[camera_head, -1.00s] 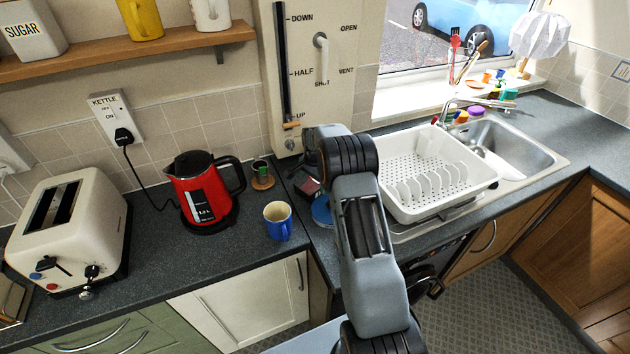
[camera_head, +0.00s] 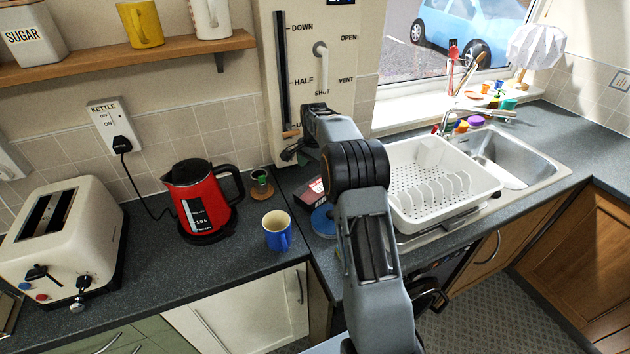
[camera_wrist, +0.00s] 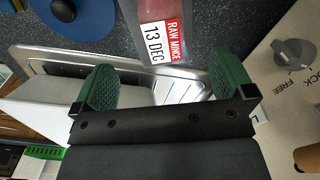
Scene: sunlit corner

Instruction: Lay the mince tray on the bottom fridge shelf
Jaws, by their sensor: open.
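The mince tray (camera_wrist: 148,17) lies on the dark worktop, with a red and white label reading RAW MINCE 13 DEC. Its labelled end shows at the top middle of the wrist view, and its far end is cut off. In the head view the tray (camera_head: 311,192) is partly hidden behind my arm. My gripper (camera_wrist: 165,82) is open, with its two green fingers wide apart. The tray's label shows beyond the gap between them, and nothing is visibly held. In the head view the gripper is mostly hidden by my arm. The fridge shelf is not in view.
A blue round object (camera_head: 324,221) lies close to the tray. A blue mug (camera_head: 277,231), a red kettle (camera_head: 203,199) and a small pot on a coaster (camera_head: 261,187) stand left. A white dish rack (camera_head: 447,190) stands right. A cream panel with a lever (camera_head: 320,70) rises behind.

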